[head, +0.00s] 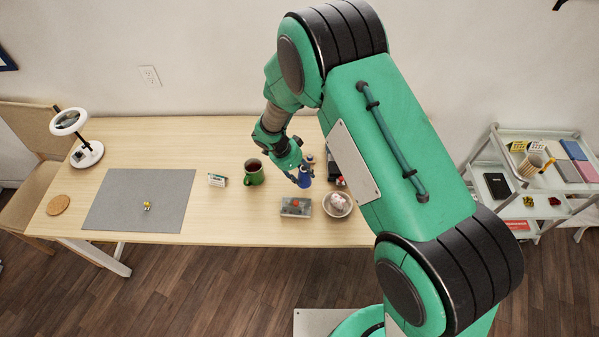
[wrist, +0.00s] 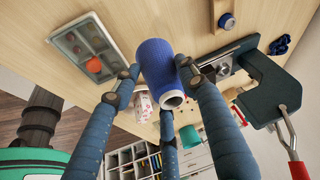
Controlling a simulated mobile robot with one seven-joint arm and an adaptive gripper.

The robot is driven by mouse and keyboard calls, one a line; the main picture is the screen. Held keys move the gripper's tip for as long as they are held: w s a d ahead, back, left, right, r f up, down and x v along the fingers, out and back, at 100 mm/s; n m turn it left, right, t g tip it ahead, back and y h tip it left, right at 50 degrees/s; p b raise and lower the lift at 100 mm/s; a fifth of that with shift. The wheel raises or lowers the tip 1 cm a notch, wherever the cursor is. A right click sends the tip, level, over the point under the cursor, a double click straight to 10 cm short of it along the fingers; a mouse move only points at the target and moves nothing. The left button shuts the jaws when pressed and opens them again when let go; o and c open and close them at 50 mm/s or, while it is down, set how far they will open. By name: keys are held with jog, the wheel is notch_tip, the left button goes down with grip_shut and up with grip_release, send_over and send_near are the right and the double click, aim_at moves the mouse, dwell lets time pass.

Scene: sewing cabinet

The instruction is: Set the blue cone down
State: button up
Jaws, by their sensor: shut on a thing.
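The blue cone (head: 304,180) is a spool of blue thread. In the wrist view the cone (wrist: 155,58) shows its wound side and a pale open end that faces the camera. My gripper (head: 302,172) is over the right part of the table, with its blue fingers shut on the cone. In the wrist view the fingers of my gripper (wrist: 157,75) lie on both sides of the cone, and another finger shows below it. The wooden table top (wrist: 150,14) is beyond the cone. I cannot tell whether the cone touches it.
A compartment box (head: 296,208) and a bowl (head: 337,212) are close in front of my gripper. A green mug (head: 254,177) and small carton (head: 217,180) stand to the left. A dark clamp-like tool (wrist: 262,88) is close right in the wrist view. The grey mat (head: 120,205) is mostly bare.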

jog(key=w, duration=0.1)
jog(key=w+a, duration=0.1)
jog(key=w, duration=0.1)
jog(key=shift+w+f, duration=0.15)
jog(key=shift+f, duration=1.75)
jog(key=shift+f, duration=0.15)
jog(key=o, duration=1.2)
